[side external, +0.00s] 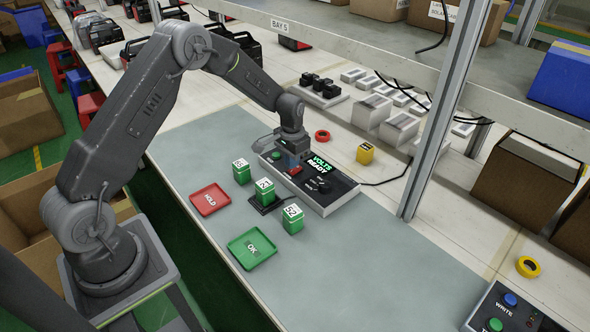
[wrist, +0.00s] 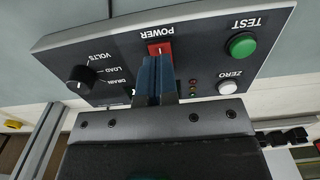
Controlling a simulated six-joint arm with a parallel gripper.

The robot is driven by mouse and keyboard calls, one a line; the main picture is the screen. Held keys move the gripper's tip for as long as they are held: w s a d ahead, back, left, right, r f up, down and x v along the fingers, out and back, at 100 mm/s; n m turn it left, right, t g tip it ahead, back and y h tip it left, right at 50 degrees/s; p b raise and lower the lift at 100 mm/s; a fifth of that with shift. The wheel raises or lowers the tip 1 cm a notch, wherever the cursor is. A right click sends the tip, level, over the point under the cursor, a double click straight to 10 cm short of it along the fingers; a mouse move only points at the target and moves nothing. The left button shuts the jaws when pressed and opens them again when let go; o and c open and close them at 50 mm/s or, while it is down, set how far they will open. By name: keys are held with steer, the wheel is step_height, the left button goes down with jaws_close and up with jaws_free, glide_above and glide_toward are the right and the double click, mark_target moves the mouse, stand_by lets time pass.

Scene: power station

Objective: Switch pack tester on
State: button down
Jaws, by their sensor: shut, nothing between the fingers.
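The pack tester (side external: 338,197) is a grey box with a black top on the bench, and its display (side external: 320,165) reads "VOLTS READY" in green. In the wrist view the tester panel (wrist: 205,50) appears upside down, with a red POWER switch (wrist: 160,47), a green TEST button (wrist: 241,45), a white ZERO button (wrist: 227,87) and a black knob (wrist: 80,77) marked VOLTS, LOAD and DRAIN. My gripper (wrist: 155,70) is shut and empty, its blue fingertips at the near edge of the POWER switch, partly covering it. I cannot tell whether they touch. My gripper also shows over the tester (side external: 291,160).
Green packs stand left of the tester, one (side external: 264,187) on a black cradle. A red HOLD tray (side external: 210,205) and green OK tray (side external: 242,258) lie nearby. A metal post (side external: 440,120) rises right of the tester. A yellow block (side external: 365,154) and red ring (side external: 322,135) sit behind.

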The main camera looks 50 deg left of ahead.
steer(key=shift+r, duration=2.65)
steer(key=shift+r, duration=0.2)
step_height(320, 180, up, 11)
steer(key=t, duration=0.1)
glide_above(292, 171)
steer(key=s+d, duration=0.4)
steer(key=s+d+r+t, duration=0.2)
steer(key=s+d+r, duration=0.1)
steer(key=s+r, duration=0.45)
steer(key=s+d+r+t, duration=0.1)
steer(key=s+d, duration=0.1)
steer(key=s, duration=0.7)
steer(key=s+d+r+t, duration=0.1)
steer(key=s+d+r, duration=0.1)
steer(key=s, duration=0.7)
steer(key=shift+d+t, duration=0.3)
steer(key=shift+d, duration=0.35)
